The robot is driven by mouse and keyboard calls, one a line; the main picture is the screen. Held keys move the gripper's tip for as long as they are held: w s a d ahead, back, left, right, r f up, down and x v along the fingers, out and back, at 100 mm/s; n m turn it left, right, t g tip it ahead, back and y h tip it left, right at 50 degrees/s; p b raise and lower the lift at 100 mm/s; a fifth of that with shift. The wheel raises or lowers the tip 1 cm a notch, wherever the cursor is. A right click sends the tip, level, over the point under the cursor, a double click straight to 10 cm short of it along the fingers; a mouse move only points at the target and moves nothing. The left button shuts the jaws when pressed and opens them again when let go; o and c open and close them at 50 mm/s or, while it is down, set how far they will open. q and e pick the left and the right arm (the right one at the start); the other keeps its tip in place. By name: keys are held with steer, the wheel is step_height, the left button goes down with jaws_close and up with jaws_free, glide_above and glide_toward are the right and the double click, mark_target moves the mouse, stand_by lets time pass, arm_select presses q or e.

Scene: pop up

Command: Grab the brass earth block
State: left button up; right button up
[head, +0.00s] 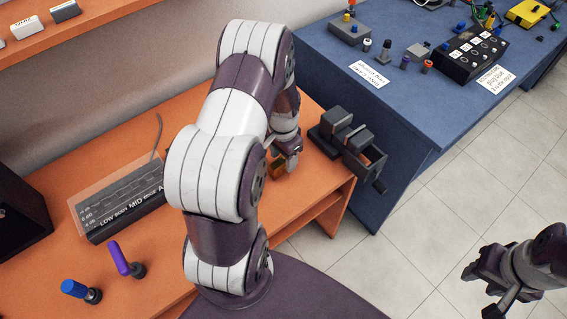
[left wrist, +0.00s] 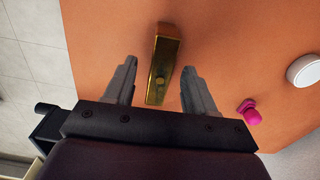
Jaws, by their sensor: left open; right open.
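The brass earth block (left wrist: 163,63) is a gold, shiny bar with a round knob on it. In the left wrist view it lies on the orange table between the fingers of my open left gripper (left wrist: 158,88), and its far end reaches beyond the fingertips. No contact with the fingers shows. In the head view the block (head: 278,166) is a small brownish patch, mostly hidden by my left gripper (head: 287,162) and arm. My right gripper (head: 488,283) is open and empty above the tiled floor at the lower right.
A pink knob (left wrist: 248,112) and a white round thing (left wrist: 304,71) stand right of the block in the left wrist view. A black clamp-like device (head: 350,145) is at the orange table's (head: 130,140) right edge. A blue bench (head: 390,95) with several parts adjoins it.

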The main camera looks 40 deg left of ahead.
arm_select(q)
steer(key=f, duration=0.3)
steer(key=shift+w, duration=0.2)
steer(key=shift+s+r, duration=0.15)
steer(key=shift+c, duration=0.9)
jaws_close()
